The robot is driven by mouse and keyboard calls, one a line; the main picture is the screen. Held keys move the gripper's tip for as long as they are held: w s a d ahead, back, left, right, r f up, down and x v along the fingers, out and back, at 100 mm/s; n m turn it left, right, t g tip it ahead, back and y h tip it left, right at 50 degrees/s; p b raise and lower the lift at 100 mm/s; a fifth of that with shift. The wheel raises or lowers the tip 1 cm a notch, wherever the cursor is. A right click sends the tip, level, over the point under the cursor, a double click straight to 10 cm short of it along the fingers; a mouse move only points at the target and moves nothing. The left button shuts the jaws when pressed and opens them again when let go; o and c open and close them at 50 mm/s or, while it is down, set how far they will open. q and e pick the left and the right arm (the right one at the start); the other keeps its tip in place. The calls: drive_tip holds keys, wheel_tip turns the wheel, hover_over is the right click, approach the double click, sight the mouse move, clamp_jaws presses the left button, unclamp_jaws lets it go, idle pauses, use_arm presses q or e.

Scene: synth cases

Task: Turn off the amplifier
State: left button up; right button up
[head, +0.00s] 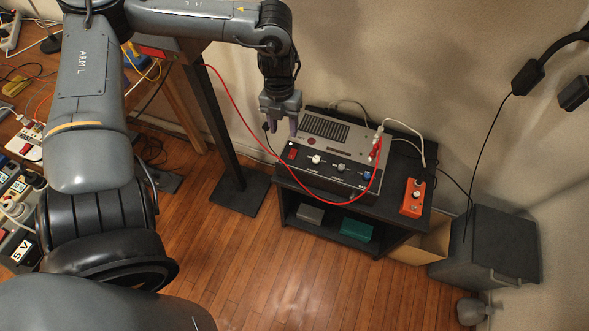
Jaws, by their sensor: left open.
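The amplifier (322,176) is a grey and black box with a grille on top. It stands on a small black stand. A red rocker switch (292,153) sits at the left end of its dark control panel, beside several knobs; its position is too small to tell. My left gripper (282,127) points down over the amplifier's back left corner, just above and behind the red switch in the picture. It is open with nothing between its fingers, and seems apart from the switch. My right gripper is out of view.
A red cable (235,107) loops past the gripper to the amplifier's sockets. An orange pedal (412,198) sits at the stand's right end. A grey cabinet (487,247) stands to the right. A cluttered bench (22,110) is at left. Open floor (280,270) lies in front.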

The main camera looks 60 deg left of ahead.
sight(291, 157)
use_arm(q)
drive_tip(key=shift+m+y, duration=0.4)
drive_tip(key=shift+y, duration=0.3)
drive_tip(key=f+b, duration=0.3)
drive_tip(key=f, duration=0.2)
drive_tip(key=w+f+b, duration=0.1)
drive_tip(key=f+b, duration=0.2)
drive_tip(key=f, duration=0.2)
drive_tip(key=w+f+b, duration=0.1)
drive_tip(key=f+b, duration=0.3)
drive_tip(key=f, duration=0.1)
drive_tip(key=shift+w+a, duration=0.15)
drive_tip(key=shift+a, duration=0.1)
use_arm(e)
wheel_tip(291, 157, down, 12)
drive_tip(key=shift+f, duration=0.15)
